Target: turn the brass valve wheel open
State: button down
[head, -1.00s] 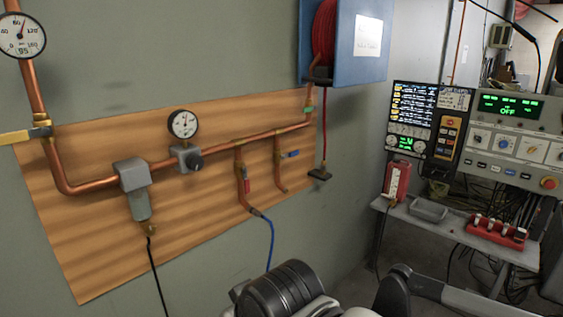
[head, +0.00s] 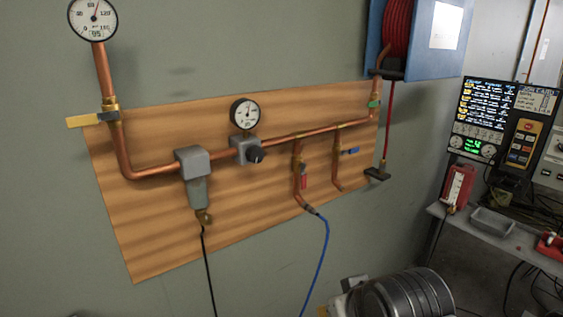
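I see no clear brass valve wheel in the head view. Brass-coloured parts sit on the copper pipe (head: 125,160) on the wall: a fitting with a yellow lever handle (head: 82,121) sticking out to the left, and a small brass piece (head: 204,217) under the grey filter unit (head: 196,180). A dark round knob (head: 256,155) is on the regulator below the small gauge (head: 245,114). Two drops to the right carry a red handle (head: 304,178) and a blue handle (head: 350,150). My gripper is not in view.
A wooden board (head: 150,250) backs the pipework. A blue hose (head: 322,260) and a black cable hang below it. A blue hose-reel box (head: 447,30) is at upper right. A bench (head: 485,232) and lit control panels (head: 500,120) stand at right.

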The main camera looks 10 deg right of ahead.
aim_at(205, 219)
jog(key=l+u, duration=0.1)
jog(key=u, duration=0.65)
